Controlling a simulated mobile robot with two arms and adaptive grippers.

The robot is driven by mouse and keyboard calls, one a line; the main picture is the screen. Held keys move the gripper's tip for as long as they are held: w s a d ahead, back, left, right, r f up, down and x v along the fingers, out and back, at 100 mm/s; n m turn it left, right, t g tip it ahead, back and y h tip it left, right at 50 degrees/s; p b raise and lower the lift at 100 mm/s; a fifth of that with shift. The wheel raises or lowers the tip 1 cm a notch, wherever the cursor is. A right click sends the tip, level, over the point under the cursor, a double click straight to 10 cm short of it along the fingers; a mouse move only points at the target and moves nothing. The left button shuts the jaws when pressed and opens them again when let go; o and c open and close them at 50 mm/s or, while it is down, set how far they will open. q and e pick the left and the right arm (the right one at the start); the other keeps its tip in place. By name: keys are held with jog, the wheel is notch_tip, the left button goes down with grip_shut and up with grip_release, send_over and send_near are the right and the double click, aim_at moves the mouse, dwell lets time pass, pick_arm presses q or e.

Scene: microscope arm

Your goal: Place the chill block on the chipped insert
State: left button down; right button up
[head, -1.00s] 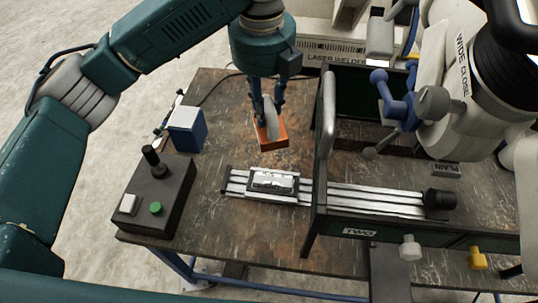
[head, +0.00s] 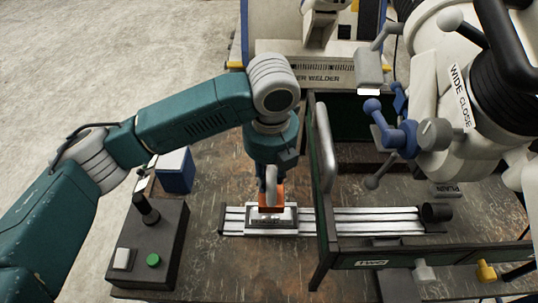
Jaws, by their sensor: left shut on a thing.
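The orange copper-coloured chill block (head: 265,200) is in my left gripper (head: 270,187), which points down and is shut on it. The block hangs at the back edge of the chipped insert (head: 270,221) as seen in the head view. The insert is a grey metal piece set on the slotted rail (head: 375,222). The block covers part of the insert's upper side. I cannot tell whether the two touch. My right gripper is not in view.
A control box with a joystick and green button (head: 153,245) stands left of the rail. A blue box (head: 175,172) sits behind it. A dark frame with a pale upright handle (head: 325,150) rises just right of the insert. The white microscope arm (head: 450,90) hangs at the right.

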pick_arm(q)
notch_tip(320, 180, down, 2)
jog(key=shift+d+f, duration=0.1)
jog(key=shift+f, duration=0.6)
jog(key=shift+w+f+p, duration=0.1)
jog(key=shift+f+p, duration=0.4)
jog(key=shift+f, duration=1.5)
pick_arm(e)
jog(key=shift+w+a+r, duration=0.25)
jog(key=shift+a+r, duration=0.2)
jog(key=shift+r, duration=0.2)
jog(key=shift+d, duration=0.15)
pick_arm(q)
jog(key=c, duration=1.4)
grip_release()
jog(key=shift+f, duration=0.2)
jog(key=shift+o, duration=0.2)
jog(key=shift+s, duration=0.2)
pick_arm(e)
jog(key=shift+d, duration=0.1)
